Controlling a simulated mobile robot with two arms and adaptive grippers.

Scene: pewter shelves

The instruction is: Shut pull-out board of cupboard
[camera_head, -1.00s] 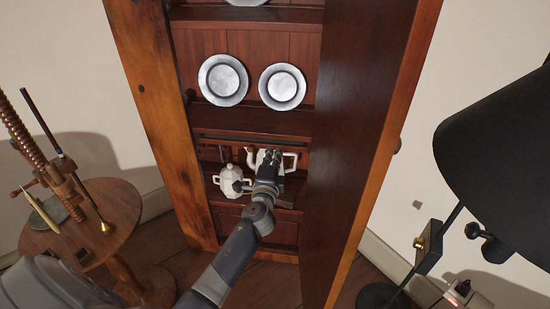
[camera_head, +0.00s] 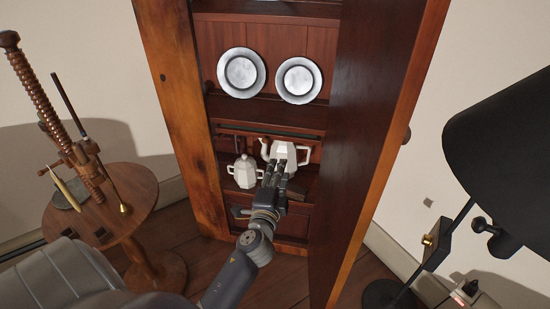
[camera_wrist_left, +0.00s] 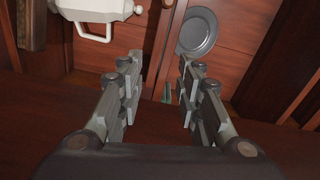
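The cupboard (camera_head: 190,150) stands open, with brown wooden shelves inside. A white teapot (camera_head: 286,152) and a smaller white lidded pot (camera_head: 243,172) stand on its lower level. A dark horizontal slot runs below the plate shelf. I cannot clearly tell the pull-out board from the shelf under the pots, or how far out it is. My left gripper (camera_head: 276,175) is in front of that lower level, below the large teapot, and hides part of the shelf front. In the left wrist view its fingers (camera_wrist_left: 160,70) are apart with nothing between them. My right gripper is not in view.
Metal plates (camera_head: 241,73) stand on the shelf above. The open cupboard door (camera_head: 375,150) rises close on the right. A round wooden table (camera_head: 125,205) with a screw press stands at left, and a black lamp (camera_head: 510,170) at right.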

